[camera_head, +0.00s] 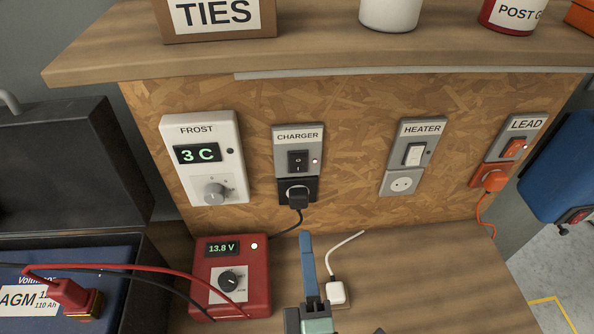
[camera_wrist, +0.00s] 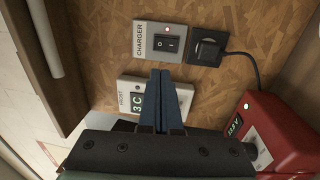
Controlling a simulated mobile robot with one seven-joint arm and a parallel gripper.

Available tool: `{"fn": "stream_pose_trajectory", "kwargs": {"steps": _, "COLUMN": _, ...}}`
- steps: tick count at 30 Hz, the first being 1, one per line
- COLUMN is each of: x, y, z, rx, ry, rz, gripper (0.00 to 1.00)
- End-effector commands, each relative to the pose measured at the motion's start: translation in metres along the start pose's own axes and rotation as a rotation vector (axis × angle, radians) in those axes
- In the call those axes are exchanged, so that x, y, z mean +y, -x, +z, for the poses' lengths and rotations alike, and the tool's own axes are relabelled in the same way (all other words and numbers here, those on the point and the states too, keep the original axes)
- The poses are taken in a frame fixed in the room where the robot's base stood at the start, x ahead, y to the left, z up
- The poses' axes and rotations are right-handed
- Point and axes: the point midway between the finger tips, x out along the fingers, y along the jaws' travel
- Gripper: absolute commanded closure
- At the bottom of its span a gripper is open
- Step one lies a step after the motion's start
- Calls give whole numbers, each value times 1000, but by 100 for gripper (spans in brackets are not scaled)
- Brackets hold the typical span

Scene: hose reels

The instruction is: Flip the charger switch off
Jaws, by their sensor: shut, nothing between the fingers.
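The charger switch (camera_head: 298,160) is a black rocker on a grey plate labelled CHARGER, fixed to the chipboard panel. A small light on its plate glows pinkish red. A black plug (camera_head: 297,198) sits in the socket just below it, with its cord running down to the bench. In the wrist view the charger switch (camera_wrist: 167,43) appears turned sideways, beyond my fingertips. My gripper (camera_head: 306,240) is below and in front of the charger plate, with its blue fingers pointing up toward the panel. In the wrist view my gripper (camera_wrist: 160,76) has its fingers together, empty and apart from the switch.
A FROST thermostat (camera_head: 203,157) reading 3 C is left of the charger plate. HEATER (camera_head: 414,154) and LEAD (camera_head: 514,147) switches are to the right. A red charger box (camera_head: 231,275) and a white plug (camera_head: 337,292) lie on the bench. A shelf (camera_head: 330,40) overhangs the panel.

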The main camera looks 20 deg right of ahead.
Motion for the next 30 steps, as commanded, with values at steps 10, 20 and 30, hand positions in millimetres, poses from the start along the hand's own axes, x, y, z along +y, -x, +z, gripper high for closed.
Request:
{"fn": "stream_pose_trajectory", "kwargs": {"steps": 10, "x": 5, "y": -40, "z": 0, "rx": 1, "ry": -3, "rz": 4, "gripper": 100}}
{"fn": "stream_pose_trajectory", "kwargs": {"steps": 20, "x": 5, "y": -98, "z": -1, "rx": 1, "ry": -3, "rz": 2, "gripper": 100}}
{"fn": "stream_pose_trajectory", "kwargs": {"steps": 30, "x": 3, "y": -135, "z": 0, "rx": 0, "ry": -2, "rz": 1, "gripper": 100}}
